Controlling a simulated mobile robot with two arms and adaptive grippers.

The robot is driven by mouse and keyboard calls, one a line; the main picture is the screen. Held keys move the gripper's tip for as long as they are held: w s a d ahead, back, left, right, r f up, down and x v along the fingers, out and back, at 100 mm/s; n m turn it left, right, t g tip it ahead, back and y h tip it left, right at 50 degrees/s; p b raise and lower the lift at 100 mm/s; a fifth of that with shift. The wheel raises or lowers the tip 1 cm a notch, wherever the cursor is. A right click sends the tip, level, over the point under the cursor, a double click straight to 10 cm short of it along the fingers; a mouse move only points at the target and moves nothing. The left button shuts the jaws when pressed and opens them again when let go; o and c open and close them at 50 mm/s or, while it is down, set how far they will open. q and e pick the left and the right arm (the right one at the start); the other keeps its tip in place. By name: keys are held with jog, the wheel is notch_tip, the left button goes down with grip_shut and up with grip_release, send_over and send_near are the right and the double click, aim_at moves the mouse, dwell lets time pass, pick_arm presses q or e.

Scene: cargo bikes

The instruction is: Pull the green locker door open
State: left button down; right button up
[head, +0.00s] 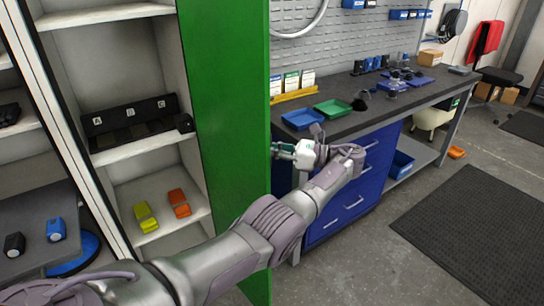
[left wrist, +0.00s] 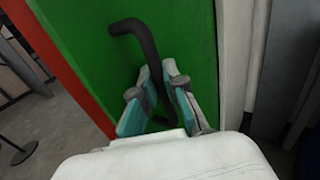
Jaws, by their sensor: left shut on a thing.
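The green locker door (head: 228,100) stands swung out from its locker in the head view, with the shelves inside exposed to its left. My left arm reaches across below the door's face to its right side, where my left gripper (head: 281,150) is at the door's outer edge. In the left wrist view, the green door (left wrist: 85,45) carries a dark bent handle (left wrist: 150,45). My left gripper (left wrist: 160,80) has its teal-padded fingers shut on the lower part of the handle. The handle is hidden in the head view. My right gripper is not in view.
The locker's shelves (head: 120,155) hold a black rack, a yellow item (head: 145,216) and an orange item (head: 179,203). A workbench with blue drawers (head: 345,205) stands close to the right of the door. Open floor and a dark mat (head: 475,225) lie further right.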

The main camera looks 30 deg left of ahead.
aim_at(269, 114)
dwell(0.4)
pick_arm(q)
jog(key=c, duration=1.2)
grip_release()
jog(key=shift+a, duration=0.2)
jog(key=shift+d, duration=0.1)
notch_tip(269, 114, up, 10)
jog(key=shift+r, duration=0.1)
